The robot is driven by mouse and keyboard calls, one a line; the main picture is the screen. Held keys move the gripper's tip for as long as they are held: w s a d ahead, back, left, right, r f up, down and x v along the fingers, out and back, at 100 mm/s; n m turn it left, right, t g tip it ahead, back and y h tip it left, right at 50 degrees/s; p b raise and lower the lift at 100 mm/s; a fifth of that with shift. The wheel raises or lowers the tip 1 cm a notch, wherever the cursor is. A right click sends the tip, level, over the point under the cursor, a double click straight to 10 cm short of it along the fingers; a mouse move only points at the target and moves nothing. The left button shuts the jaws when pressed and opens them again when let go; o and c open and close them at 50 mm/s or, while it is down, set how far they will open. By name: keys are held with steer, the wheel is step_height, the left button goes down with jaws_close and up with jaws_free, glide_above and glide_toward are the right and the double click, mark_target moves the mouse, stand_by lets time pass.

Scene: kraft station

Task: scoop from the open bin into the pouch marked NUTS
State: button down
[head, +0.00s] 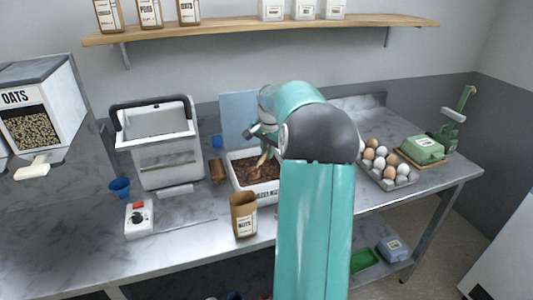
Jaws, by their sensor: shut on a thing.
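The open white bin (266,193) stands on the metal counter, with brown contents (249,171) inside. My gripper (263,143) is above the bin and shut on a tan scoop (262,159). The scoop points down into the bin, and its lower end is at the brown contents. I cannot tell whether it carries any. The brown paper pouch marked NUTS (244,221) stands upright near the counter's front edge, in front of the bin and a little left. Its top is open. My arm hides the bin's right part.
A white bin-like container (168,161), a blue cup (120,187) and a white control box (139,218) stand to the left. An oats dispenser (36,105) is at far left. A shelf (230,34) hangs above.

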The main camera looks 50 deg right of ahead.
steer(key=shift+y, duration=0.9)
steer(key=shift+d+r, duration=0.2)
steer(key=shift+r, duration=0.55)
steer(key=shift+d+r, duration=0.15)
steer(key=shift+r, duration=0.65)
steer(key=shift+d+r, duration=0.2)
steer(key=shift+r, duration=0.55)
steer(key=shift+d+r+y, duration=0.2)
steer(key=shift+r+y, duration=0.2)
steer(key=shift+r, duration=0.1)
steer(key=shift+d+r+y, duration=0.15)
steer(key=shift+r+y, duration=0.25)
steer(key=shift+r, duration=0.1)
steer(key=shift+d+r+y, duration=0.15)
steer(key=shift+r+y, duration=0.55)
steer(key=shift+r, duration=0.35)
